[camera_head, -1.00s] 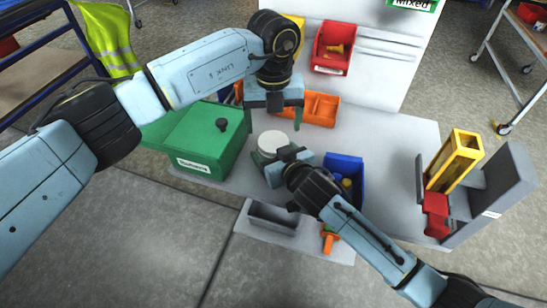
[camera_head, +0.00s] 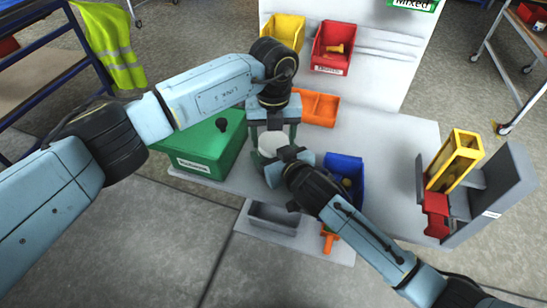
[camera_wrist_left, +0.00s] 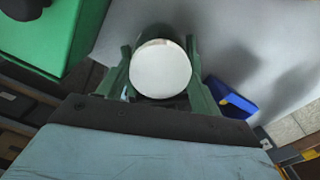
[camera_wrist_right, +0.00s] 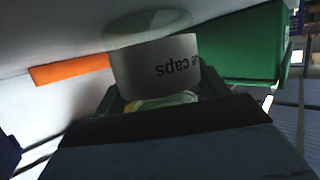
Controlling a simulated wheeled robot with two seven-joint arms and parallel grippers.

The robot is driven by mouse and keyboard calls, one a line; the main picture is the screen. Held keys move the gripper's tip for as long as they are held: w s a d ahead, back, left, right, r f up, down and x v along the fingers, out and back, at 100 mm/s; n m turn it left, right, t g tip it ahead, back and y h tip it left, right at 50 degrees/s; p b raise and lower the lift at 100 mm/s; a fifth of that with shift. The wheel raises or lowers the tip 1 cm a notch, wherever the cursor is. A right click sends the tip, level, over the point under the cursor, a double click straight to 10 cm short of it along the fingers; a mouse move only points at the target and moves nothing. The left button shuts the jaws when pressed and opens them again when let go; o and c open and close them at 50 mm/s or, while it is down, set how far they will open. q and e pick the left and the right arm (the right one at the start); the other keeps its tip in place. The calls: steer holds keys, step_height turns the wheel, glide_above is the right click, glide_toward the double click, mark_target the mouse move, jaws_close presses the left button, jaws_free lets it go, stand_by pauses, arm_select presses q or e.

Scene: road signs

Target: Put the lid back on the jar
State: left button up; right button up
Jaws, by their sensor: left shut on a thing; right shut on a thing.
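The white round lid (camera_head: 272,143) is between the fingers of my left gripper (camera_head: 273,135). It shows as a plain white disc (camera_wrist_left: 161,69) in the left wrist view, with a green finger on each side. My left gripper is shut on it from above. The jar, with a white label reading "caps" (camera_wrist_right: 157,65), is held by my right gripper (camera_wrist_right: 158,98), which is shut on it from the side. The lid is on or just over the jar; I cannot tell whether it is seated. The arms hide most of the jar in the head view.
A green box (camera_head: 203,150) with a black knob stands left of the jar. An orange tray (camera_head: 317,108) lies behind, and a blue bin (camera_head: 345,178) stands at right. A grey tray (camera_head: 273,218) is at the front.

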arm_select(q)
steer(key=shift+c, duration=0.5)
steer(key=m, duration=0.3)
steer(key=o, duration=1.1)
steer(key=shift+c, duration=0.2)
steer(key=shift+r, duration=2.25)
